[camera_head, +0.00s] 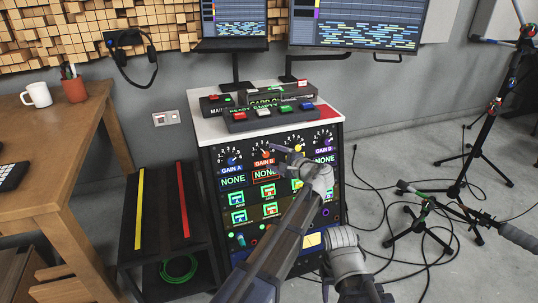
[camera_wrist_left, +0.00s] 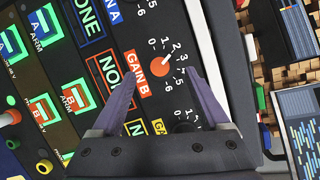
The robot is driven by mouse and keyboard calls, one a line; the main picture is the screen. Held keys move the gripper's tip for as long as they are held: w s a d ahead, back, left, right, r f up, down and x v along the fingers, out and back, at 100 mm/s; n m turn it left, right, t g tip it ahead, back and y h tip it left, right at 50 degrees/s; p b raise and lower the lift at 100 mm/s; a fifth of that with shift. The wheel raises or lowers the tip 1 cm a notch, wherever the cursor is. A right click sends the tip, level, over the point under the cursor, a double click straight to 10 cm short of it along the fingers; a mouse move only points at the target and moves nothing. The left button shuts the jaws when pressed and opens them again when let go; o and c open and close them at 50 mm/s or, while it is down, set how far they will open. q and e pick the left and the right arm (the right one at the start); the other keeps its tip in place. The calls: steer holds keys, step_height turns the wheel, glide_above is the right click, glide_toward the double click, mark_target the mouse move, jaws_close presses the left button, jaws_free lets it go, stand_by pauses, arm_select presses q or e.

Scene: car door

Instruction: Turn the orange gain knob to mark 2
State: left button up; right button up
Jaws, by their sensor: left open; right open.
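The orange gain knob (camera_head: 265,155) is in the panel's upper row, above the GAIN B label; it also shows in the left wrist view (camera_wrist_left: 160,67) inside a numbered scale. A pale pointer line crosses it, but I cannot tell exactly which mark it meets. My left gripper (camera_head: 278,158) is beside the knob, its open fingers pointing at the panel. In the left wrist view (camera_wrist_left: 158,90) the knob lies beyond and between the two purple fingers, with no visible contact. My right gripper (camera_head: 326,281) is low at the bottom, partly hidden by its wrist, away from the knob.
Blue (camera_head: 232,161), yellow (camera_head: 299,147) and purple (camera_head: 327,142) knobs share the row. A white-topped cabinet (camera_head: 207,130) carries the panel and button boxes. A wooden table (camera_head: 60,130) stands left. Stands (camera_head: 475,150) and cables occupy the right floor.

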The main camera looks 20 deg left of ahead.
arm_select(q)
steer(key=shift+p+v, duration=0.4)
steer(key=shift+v, duration=1.9)
steer(key=s+a+f+n+g+h, duration=0.3)
steer(key=s+f+n+h, duration=0.1)
steer(key=s+f, duration=0.4)
steer(key=s+a+f+n+g+h, duration=0.35)
steer(key=s+f, duration=0.25)
steer(key=s, duration=0.3)
steer(key=s+d+f+g+h, duration=0.2)
steer(key=s+d+g+h, duration=0.15)
steer(key=s+d, duration=1.1)
step_height(320, 180, up, 38)
steer(key=d+p, duration=0.1)
steer(key=p, duration=3.7)
steer(key=shift+s+d+f+t, duration=0.2)
steer(key=shift+d+f+t, duration=0.05)
steer(key=shift+d+t, duration=0.15)
